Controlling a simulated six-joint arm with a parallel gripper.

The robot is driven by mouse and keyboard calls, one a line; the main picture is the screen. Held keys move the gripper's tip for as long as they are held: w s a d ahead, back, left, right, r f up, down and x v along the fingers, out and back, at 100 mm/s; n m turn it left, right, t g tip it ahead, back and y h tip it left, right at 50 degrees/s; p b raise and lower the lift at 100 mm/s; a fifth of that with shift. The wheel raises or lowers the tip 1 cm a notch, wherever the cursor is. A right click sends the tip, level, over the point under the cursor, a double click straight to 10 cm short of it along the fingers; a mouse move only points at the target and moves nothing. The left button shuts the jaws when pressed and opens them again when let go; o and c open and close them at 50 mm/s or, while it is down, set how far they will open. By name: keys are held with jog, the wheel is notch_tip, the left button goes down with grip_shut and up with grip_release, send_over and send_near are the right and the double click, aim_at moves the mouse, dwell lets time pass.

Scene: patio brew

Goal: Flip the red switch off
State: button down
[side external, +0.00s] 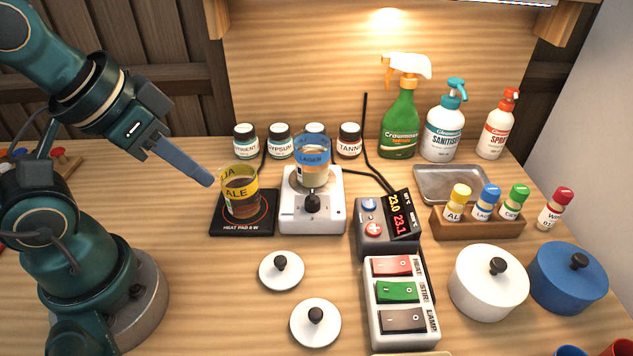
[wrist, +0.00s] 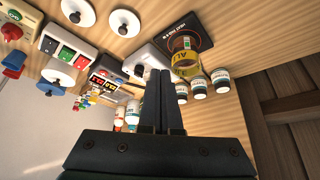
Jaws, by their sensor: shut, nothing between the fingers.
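The red switch (side external: 391,266) is the top rocker on a white switch box (side external: 374,325), beside the word HEAT. Below it on the box are a green rocker (side external: 397,291) and a grey-brown rocker (side external: 403,320). The red switch also shows small in the wrist view (wrist: 49,44); I cannot tell its tilt for sure. My gripper (side external: 209,181) is shut and empty, above and left of the heat pad, well away from the switch box. Its two fingers (wrist: 163,74) are together in the wrist view.
A yellow-banded ale beaker (side external: 241,204) stands on the black heat pad (side external: 228,228) close to my gripper. A blue-banded lager beaker (side external: 312,165) stands on the white stirrer (side external: 327,215). A controller with a lit display (side external: 399,213) sits behind the switch box. Two white lids (side external: 272,279) lie left of it.

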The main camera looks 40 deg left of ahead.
jog(key=w+d+r+m+h, duration=0.1)
jog(key=w+d+r+m, duration=0.2)
jog(key=w+r, duration=0.25)
jog(key=m+g+h, duration=0.2)
jog(key=m+g, duration=0.1)
jog(key=m, duration=0.3)
send_over(403, 263)
jog(key=s+a, duration=0.3)
jog(key=shift+s+a+f, duration=0.1)
jog(key=shift+f, duration=0.5)
jog(key=shift+s+a+f, duration=0.1)
jog(key=shift+f, duration=0.45)
jog(key=x, duration=0.9)
jog(key=a+x, duration=0.1)
jog(key=x, duration=0.4)
jog(key=shift+s+f, duration=0.1)
jog(key=shift+s, duration=0.1)
jog(key=shift+f, duration=0.1)
